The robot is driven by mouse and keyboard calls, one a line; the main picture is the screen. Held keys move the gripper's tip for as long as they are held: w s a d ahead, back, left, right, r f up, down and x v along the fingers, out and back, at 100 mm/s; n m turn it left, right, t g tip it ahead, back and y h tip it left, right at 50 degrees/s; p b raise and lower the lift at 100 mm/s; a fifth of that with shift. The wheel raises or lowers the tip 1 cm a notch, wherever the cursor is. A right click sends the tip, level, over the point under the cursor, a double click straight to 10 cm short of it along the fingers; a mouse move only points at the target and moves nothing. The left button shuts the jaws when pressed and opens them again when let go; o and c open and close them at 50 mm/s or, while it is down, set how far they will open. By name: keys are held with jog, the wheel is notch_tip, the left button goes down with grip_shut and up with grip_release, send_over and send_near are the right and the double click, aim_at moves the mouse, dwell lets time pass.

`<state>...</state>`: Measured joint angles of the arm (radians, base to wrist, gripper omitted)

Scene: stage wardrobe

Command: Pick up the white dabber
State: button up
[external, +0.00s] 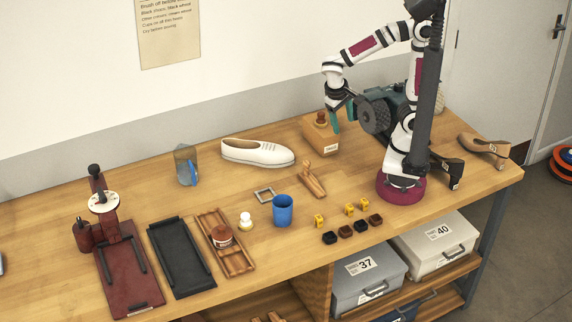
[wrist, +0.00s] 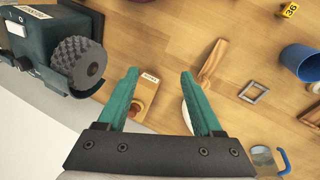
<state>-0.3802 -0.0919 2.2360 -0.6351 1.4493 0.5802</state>
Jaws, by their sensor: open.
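The white dabber (external: 245,221), a small round-topped piece with a yellowish lower part, stands on the wooden bench in the external view, just left of the blue cup (external: 282,210). In the wrist view only a pale sliver shows at the right edge by the cup (wrist: 300,62); I cannot tell for sure that it is the dabber. My gripper (external: 339,114) is open and empty, above the back of the bench near the wooden box, well away from the dabber. Its teal fingers stand apart in the wrist view (wrist: 159,73).
A wooden box (external: 321,137) with a brown knob lies below my gripper, beside a dark green machine (external: 390,103). Left of the dabber is a wooden rack (external: 235,258) holding a brown tin (external: 221,236). A metal frame (external: 264,194), white shoe (external: 257,153) and yellow number tags (external: 350,208) surround it.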

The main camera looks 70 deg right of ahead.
aim_at(248, 217)
jog(key=w+a+f+t+h, duration=0.1)
jog(key=w+a+f+t, duration=0.1)
jog(key=w+a, duration=0.2)
jog(key=w+a+f+t+h, duration=0.2)
jog(key=w+a+f+t, duration=0.1)
jog(key=a, duration=0.6)
jog(key=w+a+f+t+h, duration=0.2)
jog(key=w+a+t, duration=0.1)
jog(key=a, duration=0.4)
jog(key=shift+w+a+f+n, duration=0.15)
jog(key=shift+w+f+n, duration=0.05)
jog(key=shift+w, duration=0.25)
jog(key=shift+w+a+f+n, duration=0.15)
jog(key=shift+w+f+n, duration=0.05)
jog(key=shift+w, duration=0.2)
jog(key=s+a+f+t+y, duration=0.2)
jog(key=a+f+t, duration=0.1)
jog(key=a, duration=0.4)
jog(key=s+a+f+t+y, duration=0.1)
jog(key=a+f+t, duration=0.2)
jog(key=a, duration=0.3)
jog(key=shift+n, duration=0.4)
jog(key=x, duration=0.9)
jog(key=shift+w+a+f, duration=0.2)
jog(key=shift+w+f, duration=0.15)
jog(key=shift+f, duration=0.15)
jog(key=x, duration=0.5)
jog(key=shift+w+f, duration=0.1)
jog(key=shift+f, duration=0.25)
grip_shut()
